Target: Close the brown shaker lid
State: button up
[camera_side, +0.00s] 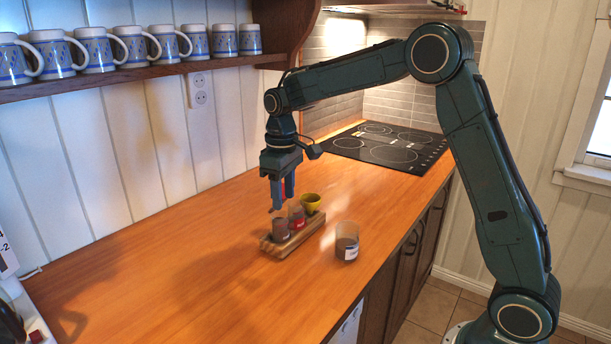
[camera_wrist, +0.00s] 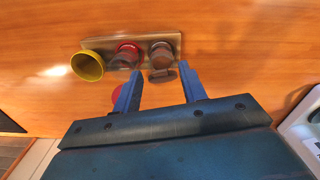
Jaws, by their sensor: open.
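The brown shaker (camera_side: 281,231) stands at the near end of a small wooden rack (camera_side: 293,241). In the wrist view the brown shaker (camera_wrist: 161,52) has its brown lid (camera_wrist: 163,75) swung out from the rim on the gripper side, so it is open. My gripper (camera_side: 283,203) is above the rack, pointing down. In the wrist view my gripper (camera_wrist: 161,70) is open, with the brown lid between or just below its fingertips; contact cannot be told.
A clear container with dark contents (camera_side: 347,240) stands right of the rack near the counter edge. A black cooktop (camera_side: 390,147) lies behind. Blue-patterned mugs line a shelf (camera_side: 150,72) upper left. The left counter is mostly free.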

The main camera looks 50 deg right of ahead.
grip_shut()
jog(key=shift+s+f, duration=0.1)
jog(key=shift+s, duration=0.05)
dwell(0.4)
jog(key=shift+s+d+f+t+y, duration=0.1)
jog(key=shift+s+f+t+y, duration=0.3)
jog(key=shift+t, duration=0.7)
jog(key=shift+s+d+f+t+y, duration=0.1)
jog(key=shift+s+f+t, duration=0.45)
jog(key=shift+t, duration=0.55)
jog(key=shift+s+d+f+t+y, duration=0.15)
jog(key=shift+s+f+t, duration=0.35)
jog(key=shift+t, duration=0.6)
jog(key=shift+w+f, duration=0.15)
jog(key=shift+f, duration=0.05)
